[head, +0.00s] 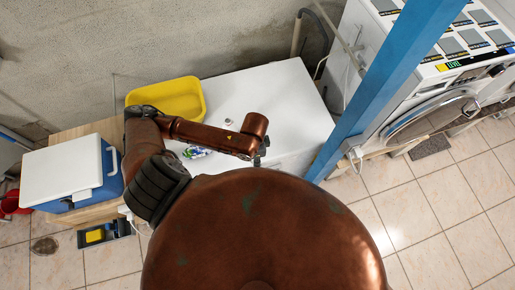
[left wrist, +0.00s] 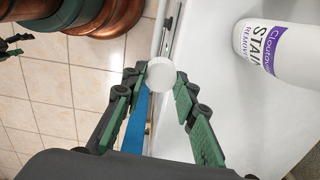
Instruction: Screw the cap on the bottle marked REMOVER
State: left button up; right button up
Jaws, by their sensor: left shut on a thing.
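My left gripper (left wrist: 160,85) is shut on a small round white cap (left wrist: 161,74), held between its green fingertips. In the head view the gripper (head: 261,151) is by the front edge of the white worktop, mostly hidden by my arm. The white bottle (left wrist: 285,52) has a purple and white label reading STAIN REMOVER and is to the right of the fingers, apart from them, in the left wrist view. Its top end is cut off there. In the head view a small round shape (head: 228,121) on the worktop may be the bottle from above.
The white worktop (head: 290,105) is largely clear. A yellow tub (head: 180,99) stands at its back left, and a blue, green and white pack (head: 195,152) lies near my arm. A blue post (head: 385,85) rises to the right. A blue cooler with white lid (head: 62,170) is far left.

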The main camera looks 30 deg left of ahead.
pick_arm(q)
jog(key=shift+s+d+r, duration=0.15)
jog(key=shift+s+r, duration=0.05)
jog(key=shift+s, duration=0.25)
jog(key=shift+w, duration=0.1)
jog(key=w+d+r+n+b, duration=0.1)
jog(key=w+r+n+b, duration=0.4)
jog(key=w+n+b, duration=0.4)
jog(key=w+b, duration=0.1)
jog(key=b, duration=0.1)
jog(key=shift+w+r+b, duration=0.3)
jog(key=shift+w+b, duration=0.1)
